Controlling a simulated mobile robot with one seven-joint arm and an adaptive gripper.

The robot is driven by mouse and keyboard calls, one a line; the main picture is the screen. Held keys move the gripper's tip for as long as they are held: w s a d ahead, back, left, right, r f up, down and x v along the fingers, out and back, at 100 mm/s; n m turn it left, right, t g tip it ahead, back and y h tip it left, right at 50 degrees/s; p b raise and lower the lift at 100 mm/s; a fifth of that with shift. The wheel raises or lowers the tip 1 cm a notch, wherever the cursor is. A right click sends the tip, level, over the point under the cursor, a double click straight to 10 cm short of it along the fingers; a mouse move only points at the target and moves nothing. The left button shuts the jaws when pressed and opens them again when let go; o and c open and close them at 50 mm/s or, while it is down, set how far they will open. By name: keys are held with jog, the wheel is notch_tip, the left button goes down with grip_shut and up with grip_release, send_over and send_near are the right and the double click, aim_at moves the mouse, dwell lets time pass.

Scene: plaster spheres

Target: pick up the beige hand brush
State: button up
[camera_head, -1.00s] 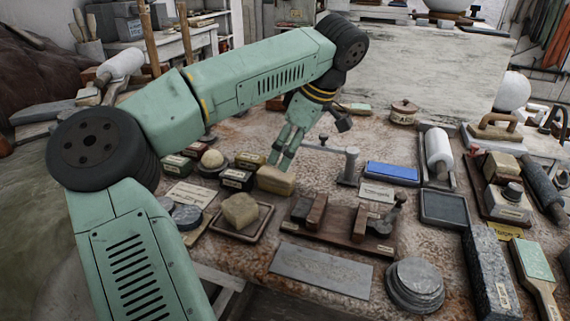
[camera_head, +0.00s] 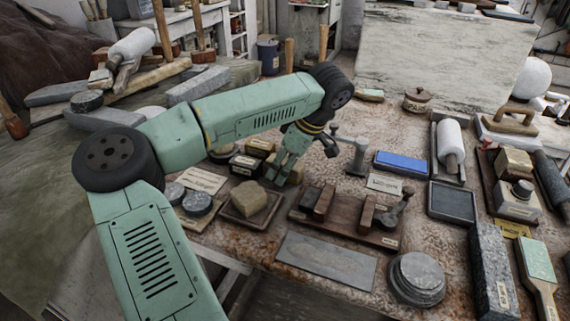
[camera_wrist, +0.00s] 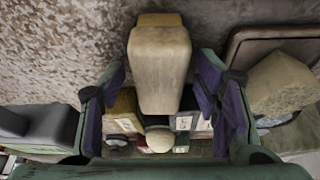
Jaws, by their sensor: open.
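The beige hand brush (camera_head: 296,174) is a rounded beige block on the stone work table, partly hidden by my gripper in the head view. In the wrist view the brush (camera_wrist: 160,68) stretches from the top middle down between the two fingers, with a gap on each side. My gripper (camera_head: 276,176) points down at the brush. In the wrist view my gripper (camera_wrist: 162,82) is open, its purple-padded fingers on either side of the brush and apart from it. Whether the fingertips touch the table cannot be seen.
A beige lump on a square tray (camera_head: 233,219) sits close to the front left of the brush. A wooden stand with upright blocks (camera_head: 345,225) is at its right. A metal post (camera_head: 357,158) rises behind right. Small labelled boxes (camera_head: 245,165) crowd the left side.

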aim_at(285, 161)
jog(key=shift+f, duration=0.2)
jog(key=shift+c, duration=0.6)
jog(key=c, duration=1.2)
jog(key=shift+o, duration=0.2)
jog(key=shift+r, duration=0.15)
notch_tip(285, 161, up, 10)
jog(key=shift+f+b, duration=0.1)
jog(key=shift+b, duration=1.1)
jog(key=o, duration=0.7)
jog(key=shift+c, duration=0.2)
jog(key=c, duration=0.5)
